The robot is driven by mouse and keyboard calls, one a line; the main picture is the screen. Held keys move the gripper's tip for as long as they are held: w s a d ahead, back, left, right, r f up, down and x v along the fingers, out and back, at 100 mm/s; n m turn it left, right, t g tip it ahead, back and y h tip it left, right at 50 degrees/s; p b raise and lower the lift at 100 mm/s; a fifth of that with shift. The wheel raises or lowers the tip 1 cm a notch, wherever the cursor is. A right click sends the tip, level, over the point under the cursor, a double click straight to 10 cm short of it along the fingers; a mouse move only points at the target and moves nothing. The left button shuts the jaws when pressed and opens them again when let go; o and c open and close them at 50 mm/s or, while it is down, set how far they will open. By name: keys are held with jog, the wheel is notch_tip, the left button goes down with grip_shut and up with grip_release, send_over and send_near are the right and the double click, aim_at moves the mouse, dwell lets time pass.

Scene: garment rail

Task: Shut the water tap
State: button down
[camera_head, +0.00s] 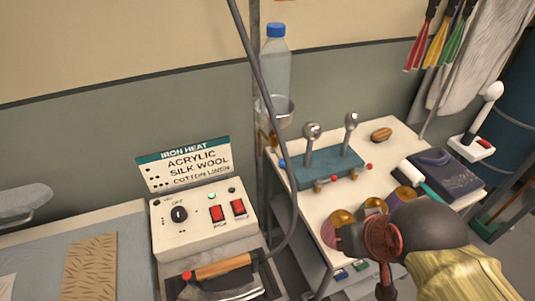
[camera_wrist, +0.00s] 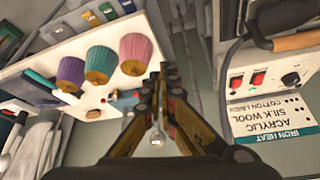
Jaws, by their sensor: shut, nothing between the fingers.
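A clear water bottle (camera_head: 275,75) with a blue cap stands upright in a ring holder (camera_head: 278,110) by the pole. A small brass-coloured fitting (camera_head: 272,138) shows just below it, too small to tell its handle position. A teal block (camera_head: 330,167) on the white table carries two upright metal levers with round heads and small brass and red parts. I cannot tell for certain which fitting is the water tap. My gripper (camera_wrist: 165,76) is shut and empty in the wrist view, apart from the control box and to the right of the coloured cones.
A white control box (camera_head: 205,220) with red switches stands at left, an iron (camera_head: 220,285) before it. A dark hose (camera_head: 265,90) hangs down between box and table. Coloured cones (camera_wrist: 102,62) stand on the white table (camera_wrist: 45,62). A blue case (camera_head: 450,170) lies at its right.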

aim_at(278, 155)
jog(key=w+a+r+n+g+h+p, duration=0.1)
jog(key=w+a+r+n+g+p, duration=0.3)
jog(key=w+a+r+n+p, duration=1.5)
notch_tip(278, 155, down, 8)
jog(key=s+a+n+h+p, duration=0.1)
jog(key=n+p, duration=0.3)
jog(key=p, duration=0.8)
jog(key=shift+s+a+r+h, duration=0.15)
jog(key=shift+s+r+h, duration=0.1)
jog(key=shift+s+h, duration=0.15)
jog(key=w+d+f+p, duration=0.2)
jog(key=d+f, duration=0.3)
jog(key=f, duration=0.3)
jog(key=shift+w+d+f, duration=0.2)
jog(key=shift+w+d, duration=0.15)
jog(key=shift+d, duration=0.05)
